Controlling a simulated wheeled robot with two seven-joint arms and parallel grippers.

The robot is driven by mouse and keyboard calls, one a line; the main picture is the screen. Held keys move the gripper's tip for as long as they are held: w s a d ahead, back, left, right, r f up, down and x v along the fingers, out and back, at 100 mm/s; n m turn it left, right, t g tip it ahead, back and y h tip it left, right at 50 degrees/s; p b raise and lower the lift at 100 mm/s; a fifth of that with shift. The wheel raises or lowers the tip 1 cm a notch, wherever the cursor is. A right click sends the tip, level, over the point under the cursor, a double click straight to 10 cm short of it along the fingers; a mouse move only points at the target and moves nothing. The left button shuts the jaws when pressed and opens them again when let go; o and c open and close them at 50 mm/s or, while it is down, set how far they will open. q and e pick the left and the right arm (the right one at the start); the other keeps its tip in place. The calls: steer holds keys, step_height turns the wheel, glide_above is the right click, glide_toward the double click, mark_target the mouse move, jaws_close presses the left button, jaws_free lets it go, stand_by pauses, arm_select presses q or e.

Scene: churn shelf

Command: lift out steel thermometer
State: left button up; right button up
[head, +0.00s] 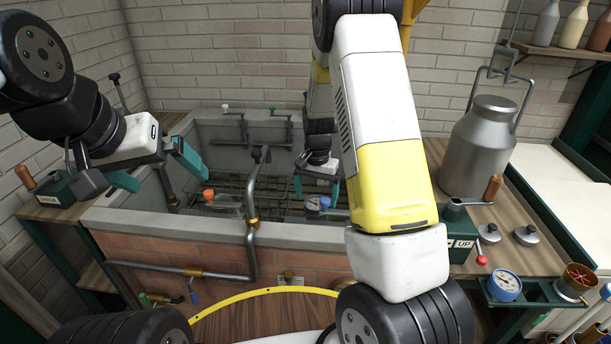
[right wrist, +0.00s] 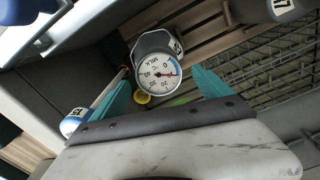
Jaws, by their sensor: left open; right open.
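The steel thermometer (right wrist: 158,72) has a round white dial marked MILK in a grey metal rim. In the right wrist view it shows between the teal fingertips of my right gripper (right wrist: 162,80), which is open; I cannot tell whether they touch it. In the head view my right gripper (head: 316,196) reaches down into the stone trough (head: 140,228). A small blue and white thing (head: 313,205) shows by its fingers there; I cannot tell if it is the thermometer. My left gripper (head: 170,180) is open and empty over the trough's left side.
A blue-and-white item labelled 15 (right wrist: 78,126) lies left of my right fingers. An orange-capped item (head: 209,195) and a bent pipe (head: 252,195) are at the trough. A metal milk churn (head: 478,150) stands on the right bench, with a dial gauge (head: 504,285) below.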

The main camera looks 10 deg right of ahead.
mark_target(316, 201)
steer(key=shift+f, duration=2.1)
steer(key=shift+c, duration=0.4)
